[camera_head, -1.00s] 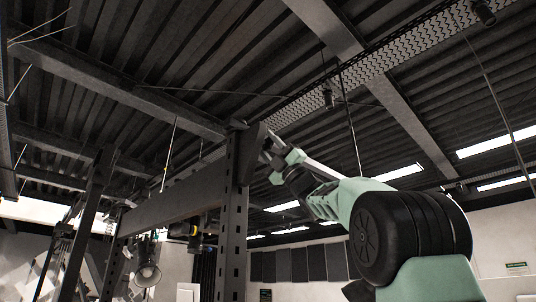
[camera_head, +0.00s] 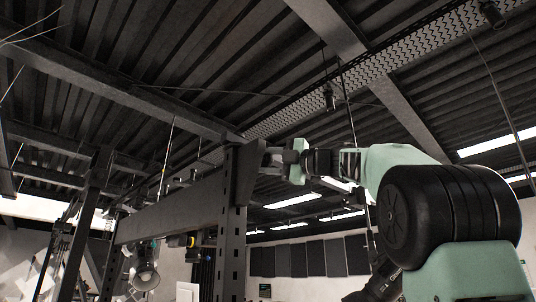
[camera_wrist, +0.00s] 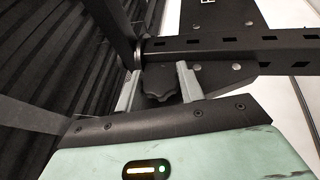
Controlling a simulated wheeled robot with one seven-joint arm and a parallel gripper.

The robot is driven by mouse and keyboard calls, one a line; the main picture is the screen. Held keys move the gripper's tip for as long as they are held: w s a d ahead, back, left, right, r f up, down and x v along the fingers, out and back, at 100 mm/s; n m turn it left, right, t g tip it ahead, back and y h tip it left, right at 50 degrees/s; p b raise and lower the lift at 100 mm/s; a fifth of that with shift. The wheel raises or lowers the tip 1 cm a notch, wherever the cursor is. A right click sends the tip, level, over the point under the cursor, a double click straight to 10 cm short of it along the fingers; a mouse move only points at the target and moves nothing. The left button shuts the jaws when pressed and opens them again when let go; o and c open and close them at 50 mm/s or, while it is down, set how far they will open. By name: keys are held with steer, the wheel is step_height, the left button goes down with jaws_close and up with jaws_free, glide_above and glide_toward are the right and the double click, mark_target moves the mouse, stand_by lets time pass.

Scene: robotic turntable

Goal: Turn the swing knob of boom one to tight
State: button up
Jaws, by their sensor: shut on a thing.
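In the wrist view a dark lobed knob (camera_wrist: 159,82) sits against a dark bracket. The two pale fingers of my gripper (camera_wrist: 156,75) stand on either side of it, closed on it. Any mark for loose or tight cannot be made out. In the head view my gripper (camera_head: 268,158) reaches left to the plate at the top of a dark upright post (camera_head: 232,220). The knob cannot be made out there. A long dark beam (camera_head: 175,205) runs left and away from the post; I cannot tell if it is boom one.
A perforated dark bar (camera_wrist: 240,43) crosses beyond the knob in the wrist view. In the head view a lamp (camera_head: 145,270) hangs low at the left. Ceiling beams (camera_head: 365,70) and hanging cables are overhead. The space right of the post holds my arm.

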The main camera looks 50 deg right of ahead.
steer(key=shift+m+g+h, duration=0.3)
steer(key=shift+g, duration=0.1)
stand_by(0.3)
steer(key=o, duration=1)
steer(key=shift+c, duration=0.2)
steer(key=shift+s+d+f, duration=0.1)
steer(key=shift+s, duration=0.25)
steer(key=b+v, duration=0.4)
steer(key=v, duration=1.2)
steer(key=shift+s, duration=0.3)
steer(key=shift+d, duration=0.15)
